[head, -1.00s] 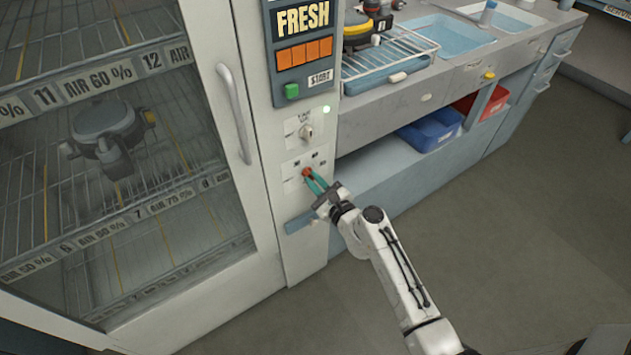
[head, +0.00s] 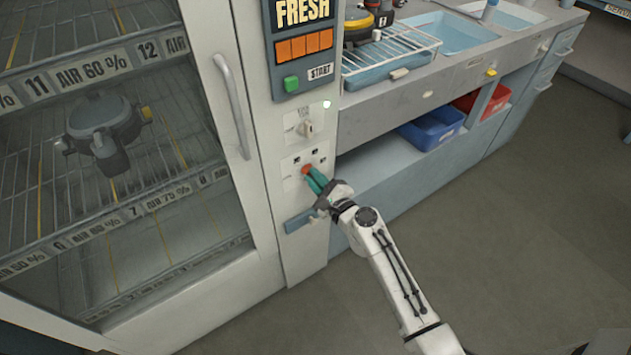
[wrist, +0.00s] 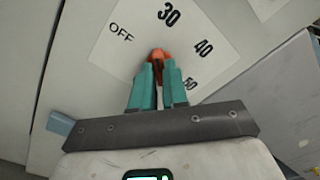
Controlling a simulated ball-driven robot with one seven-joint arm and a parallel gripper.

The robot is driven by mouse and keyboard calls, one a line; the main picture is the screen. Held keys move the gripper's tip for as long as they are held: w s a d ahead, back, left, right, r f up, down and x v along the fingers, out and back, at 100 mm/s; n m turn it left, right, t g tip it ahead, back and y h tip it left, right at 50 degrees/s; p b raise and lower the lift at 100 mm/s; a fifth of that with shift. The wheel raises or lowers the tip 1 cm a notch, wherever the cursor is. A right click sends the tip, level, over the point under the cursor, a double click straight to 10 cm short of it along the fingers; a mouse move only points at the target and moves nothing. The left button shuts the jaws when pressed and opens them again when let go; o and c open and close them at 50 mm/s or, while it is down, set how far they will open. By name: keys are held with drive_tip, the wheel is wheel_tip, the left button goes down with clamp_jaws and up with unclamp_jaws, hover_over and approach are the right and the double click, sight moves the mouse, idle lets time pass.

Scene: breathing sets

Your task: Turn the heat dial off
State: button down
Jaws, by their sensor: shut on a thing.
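The heat dial is a small red-orange knob (head: 306,169) on the lower part of the cabinet's control panel. It also shows in the wrist view (wrist: 159,55), in front of a white scale plate (wrist: 110,58) marked OFF, 30, 40 and 50. My gripper (head: 313,177) reaches the knob from the lower right. In the wrist view its teal fingers (wrist: 158,75) are shut on the knob, one on each side. The fingers hide part of the knob, and I cannot tell for sure which mark it points at.
A second pale knob (head: 306,128) sits above, with a lit lamp (head: 326,104) and a green START button (head: 291,84). A blue-grey handle (head: 299,221) juts out below my gripper. The glass door (head: 110,150) is shut at left. A counter (head: 440,85) stands at right; open floor lies below.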

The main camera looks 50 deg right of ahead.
drive_tip(key=shift+f+n+b, duration=0.15)
drive_tip(key=shift+n+b, duration=1.4)
drive_tip(key=shift+n, duration=2.25)
drive_tip(key=c, duration=1.1)
unclamp_jaws()
drive_tip(key=shift+c, duration=0.2)
drive_tip(key=b+v, duration=0.1)
drive_tip(key=v, duration=1)
drive_tip(key=shift+w, duration=0.1)
